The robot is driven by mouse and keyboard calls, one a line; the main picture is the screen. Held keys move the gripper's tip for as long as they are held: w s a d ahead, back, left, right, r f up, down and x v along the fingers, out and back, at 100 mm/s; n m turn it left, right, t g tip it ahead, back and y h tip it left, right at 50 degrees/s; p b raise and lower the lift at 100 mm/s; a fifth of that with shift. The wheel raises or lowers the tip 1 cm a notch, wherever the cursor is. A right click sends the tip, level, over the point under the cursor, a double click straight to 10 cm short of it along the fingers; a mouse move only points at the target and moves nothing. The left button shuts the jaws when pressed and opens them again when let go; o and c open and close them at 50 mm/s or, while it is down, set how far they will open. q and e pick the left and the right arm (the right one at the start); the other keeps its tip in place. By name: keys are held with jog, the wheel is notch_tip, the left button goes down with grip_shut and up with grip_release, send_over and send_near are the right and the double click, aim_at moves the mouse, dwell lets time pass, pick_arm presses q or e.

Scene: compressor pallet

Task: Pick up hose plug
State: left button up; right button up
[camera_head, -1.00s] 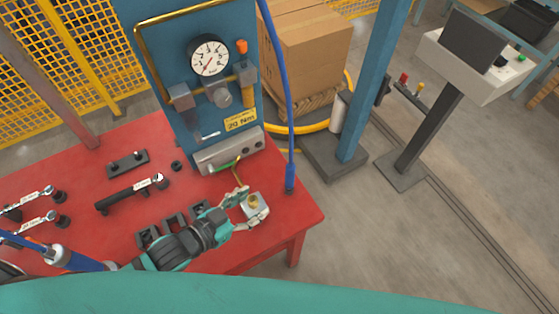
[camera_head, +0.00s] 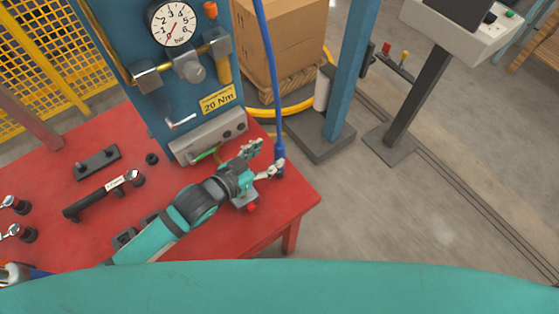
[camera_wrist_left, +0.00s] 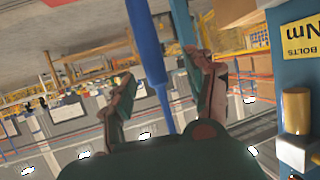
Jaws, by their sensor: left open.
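The hose plug (camera_head: 280,158) is the dark blue sleeve at the lower end of a blue hose that hangs down over the right part of the red table. My left gripper (camera_head: 264,158) is open, with its fingers spread beside the plug. In the left wrist view the thick blue plug (camera_wrist_left: 158,92) stands between the two apart fingers of the left gripper (camera_wrist_left: 160,75). I cannot tell whether either finger touches it. The plug's lower tip is partly hidden. My right gripper is not in view.
The blue panel with the gauge (camera_head: 172,24) stands behind. A blue post (camera_head: 348,75) is to the right. Black fixtures and tools occupy the table's left side.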

aim_at(276, 154)
pick_arm(q)
jog(key=shift+w+d+f+b, duration=0.35)
jog(key=shift+d+f+b, duration=0.35)
jog(key=shift+b, duration=0.3)
jog(key=b+x, duration=0.2)
jog(key=x, duration=0.1)
jog(key=shift+d, duration=0.1)
jog(key=shift+w+d, duration=0.15)
jog(key=shift+r, duration=0.1)
jog(key=shift+c, duration=0.5)
grip_shut()
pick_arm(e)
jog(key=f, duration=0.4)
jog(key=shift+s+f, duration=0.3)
